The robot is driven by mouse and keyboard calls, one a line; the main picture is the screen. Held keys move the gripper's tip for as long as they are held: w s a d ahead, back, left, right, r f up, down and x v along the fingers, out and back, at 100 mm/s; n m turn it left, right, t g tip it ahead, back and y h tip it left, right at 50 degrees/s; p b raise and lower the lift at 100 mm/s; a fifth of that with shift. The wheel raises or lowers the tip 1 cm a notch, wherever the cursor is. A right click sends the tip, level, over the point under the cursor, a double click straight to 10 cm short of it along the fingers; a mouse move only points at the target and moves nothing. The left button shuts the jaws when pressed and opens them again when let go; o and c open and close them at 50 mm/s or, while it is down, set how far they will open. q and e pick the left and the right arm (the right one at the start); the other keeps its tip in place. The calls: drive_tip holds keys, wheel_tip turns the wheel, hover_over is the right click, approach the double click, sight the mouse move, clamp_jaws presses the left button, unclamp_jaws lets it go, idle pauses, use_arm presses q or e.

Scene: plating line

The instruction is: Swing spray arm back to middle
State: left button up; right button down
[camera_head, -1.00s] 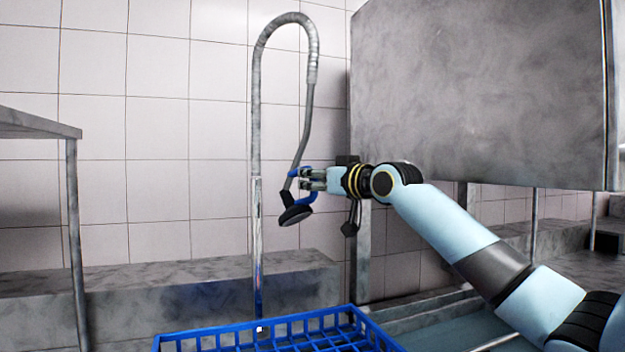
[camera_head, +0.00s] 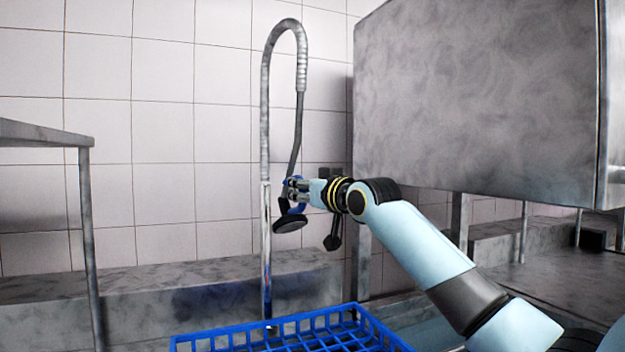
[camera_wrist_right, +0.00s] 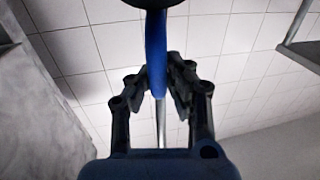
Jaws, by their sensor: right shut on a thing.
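The spray arm is a tall metal riser with a curved hose (camera_head: 298,120) that hangs down on the right of the riser. Its spray head (camera_head: 290,224) is dark and round with a blue handle, hanging just right of the riser and above the blue rack. My right gripper (camera_head: 292,190) reaches in from the right and is shut on the blue handle. In the right wrist view the blue handle (camera_wrist_right: 155,50) runs between the two fingers (camera_wrist_right: 163,90). My left gripper is in neither view.
A blue rack (camera_head: 290,325) stands below the spray head. A large grey metal box (camera_head: 475,100) is at the right, close above my right arm. A metal table (camera_head: 45,133) stands at the left. A tiled wall is behind.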

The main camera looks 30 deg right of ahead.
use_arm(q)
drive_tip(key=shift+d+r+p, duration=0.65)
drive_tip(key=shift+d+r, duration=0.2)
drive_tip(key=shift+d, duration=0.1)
use_arm(e)
drive_tip(key=shift+w+a+f, duration=0.1)
drive_tip(key=shift+a+f, duration=0.05)
drive_tip(key=shift+a, duration=0.75)
drive_tip(key=shift+w+a+f, duration=0.1)
drive_tip(key=shift+a, duration=0.75)
drive_tip(key=c, duration=1.2)
unclamp_jaws()
drive_tip(key=shift+s+d+r, duration=0.1)
drive_tip(key=shift+s+r, duration=0.1)
drive_tip(key=shift+s, duration=0.05)
drive_tip(key=shift+c, duration=0.2)
drive_tip(key=shift+w, duration=0.15)
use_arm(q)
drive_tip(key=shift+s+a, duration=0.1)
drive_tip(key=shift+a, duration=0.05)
use_arm(e)
drive_tip(key=s, duration=1.2)
drive_tip(key=shift+d, duration=0.1)
